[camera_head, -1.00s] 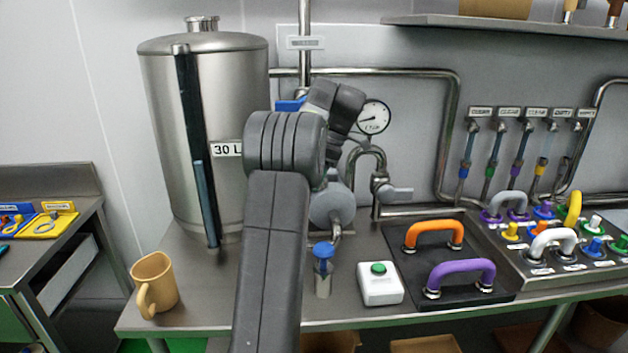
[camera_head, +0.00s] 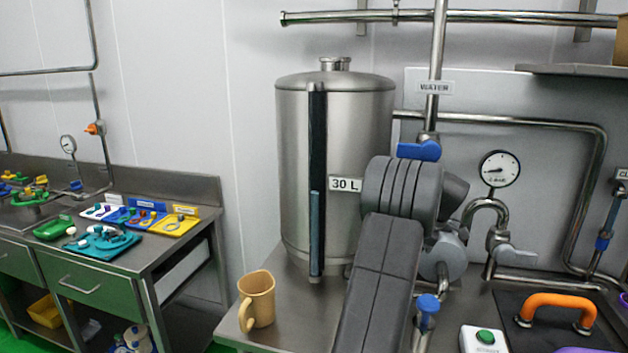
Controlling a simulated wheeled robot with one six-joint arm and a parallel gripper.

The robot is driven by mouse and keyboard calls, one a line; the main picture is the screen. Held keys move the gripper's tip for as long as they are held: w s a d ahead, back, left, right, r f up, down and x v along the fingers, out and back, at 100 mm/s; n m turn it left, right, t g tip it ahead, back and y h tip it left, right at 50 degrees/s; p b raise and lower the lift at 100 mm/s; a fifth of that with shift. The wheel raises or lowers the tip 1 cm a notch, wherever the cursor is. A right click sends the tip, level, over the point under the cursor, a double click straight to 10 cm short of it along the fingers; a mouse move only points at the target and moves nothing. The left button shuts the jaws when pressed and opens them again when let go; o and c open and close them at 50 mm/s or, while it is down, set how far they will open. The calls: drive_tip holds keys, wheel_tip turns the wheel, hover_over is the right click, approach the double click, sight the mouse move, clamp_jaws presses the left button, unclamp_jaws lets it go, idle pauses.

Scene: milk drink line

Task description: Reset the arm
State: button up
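My arm rises from the bottom of the head view, in front of the steel tank and the pump. Its dark grey links are folded at a large ribbed joint, with a further link behind it to the right. My gripper is hidden behind these links, so its fingers do not show. The arm covers part of the steel tank's (camera_head: 335,135) lower right side from this angle. I cannot tell whether it touches anything.
A tan mug (camera_head: 257,300) stands at the counter's left end. A blue-capped sampler (camera_head: 427,308), a white box with a green button (camera_head: 484,338) and an orange handle (camera_head: 556,308) are right of my arm. A side bench (camera_head: 165,262) with coloured trays stands left.

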drive_tip(key=shift+x, duration=1.55)
drive_tip(key=shift+r, duration=0.1)
drive_tip(key=v, duration=1.4)
drive_tip(key=x, duration=1.4)
drive_tip(key=shift+f, duration=0.2)
drive_tip(key=shift+s+a+r+m+t, duration=0.15)
drive_tip(key=shift+s+m+t, duration=0.25)
drive_tip(key=shift+m, duration=0.5)
drive_tip(key=shift+s, duration=0.1)
